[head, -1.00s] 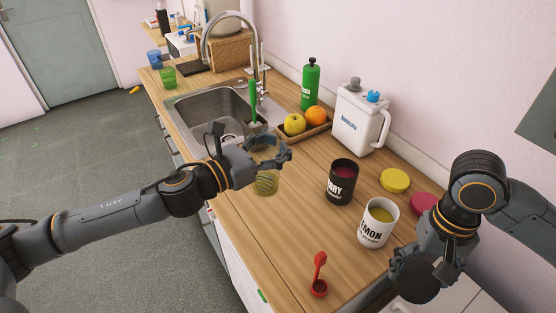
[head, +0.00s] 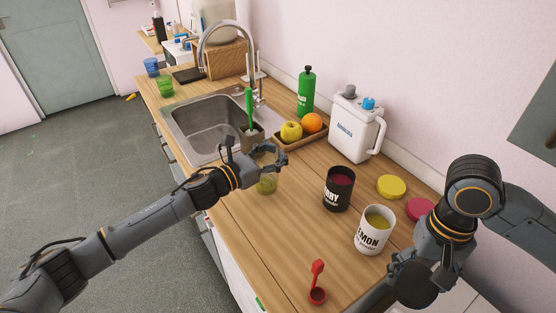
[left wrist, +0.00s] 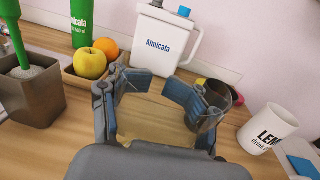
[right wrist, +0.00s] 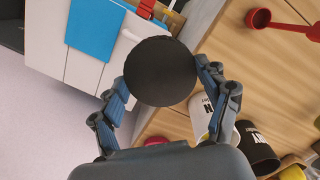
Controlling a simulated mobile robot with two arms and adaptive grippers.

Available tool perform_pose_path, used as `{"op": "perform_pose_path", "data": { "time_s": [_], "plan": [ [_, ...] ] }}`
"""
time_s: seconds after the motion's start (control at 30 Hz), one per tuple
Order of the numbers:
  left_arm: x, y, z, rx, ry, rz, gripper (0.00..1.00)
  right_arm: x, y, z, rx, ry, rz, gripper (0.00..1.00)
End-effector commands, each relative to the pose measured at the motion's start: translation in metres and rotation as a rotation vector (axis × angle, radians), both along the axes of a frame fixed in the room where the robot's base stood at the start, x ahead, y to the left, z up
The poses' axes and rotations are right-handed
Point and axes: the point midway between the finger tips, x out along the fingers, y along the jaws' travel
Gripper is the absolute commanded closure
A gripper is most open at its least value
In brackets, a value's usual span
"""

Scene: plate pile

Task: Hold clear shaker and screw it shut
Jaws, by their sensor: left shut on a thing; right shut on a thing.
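The clear shaker (head: 267,184), with yellowish contents, is upright in my left gripper (head: 268,158), over the counter just in front of the fruit tray. In the left wrist view the fingers close around the see-through shaker (left wrist: 158,122); its top is open. I cannot tell whether its base touches the counter. My right gripper (right wrist: 160,78) is shut on a round black lid (right wrist: 160,72), seen face-on between its fingers in the right wrist view. In the head view this gripper is at the lower right, well apart from the shaker.
A black tub (head: 338,190) and a white lemon tub (head: 375,232) stand open right of the shaker. Yellow (head: 391,187) and dark pink (head: 420,210) lids lie behind. A red scoop (head: 317,285) is at the front. A white jug (head: 355,130) stands by the wall.

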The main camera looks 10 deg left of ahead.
Motion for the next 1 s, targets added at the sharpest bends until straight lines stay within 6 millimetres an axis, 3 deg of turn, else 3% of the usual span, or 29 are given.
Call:
{"op": "perform_pose_path", "data": {
  "time_s": [0.2, 0.63, 0.67, 0.7, 0.8, 1.0],
  "plan": [
    [0.0, 0.0, -0.027, -0.002, 0.003, 0.002, 1.0, 0.0, 0.0, 0.01, 0.0, 0.0, 0.0, 0.46],
    [0.0, 0.0, -0.035, 0.0, 0.0, 0.001, 1.0, 0.0, 0.0, 0.003, 0.0, 0.0, 0.0, 0.46],
    [0.0, 0.0, -0.034, 0.0, 0.002, 0.001, 0.47, 0.0, 0.0, 0.005, 0.0, 0.0, 0.0, 0.46],
    [0.0, 0.0, -0.033, 0.0, 0.002, 0.001, 0.38, 0.0, 0.0, 0.005, 0.0, 0.0, 0.0, 0.46],
    [0.0, 0.0, -0.033, 0.0, 0.002, 0.001, 0.18, 0.0, 0.0, 0.005, 0.0, 0.0, 0.0, 0.46],
    [0.0, 0.0, -0.033, 0.001, 0.002, 0.001, 0.16, 0.0, 0.0, 0.006, 0.0, 0.0, 0.0, 0.46]
  ]
}}
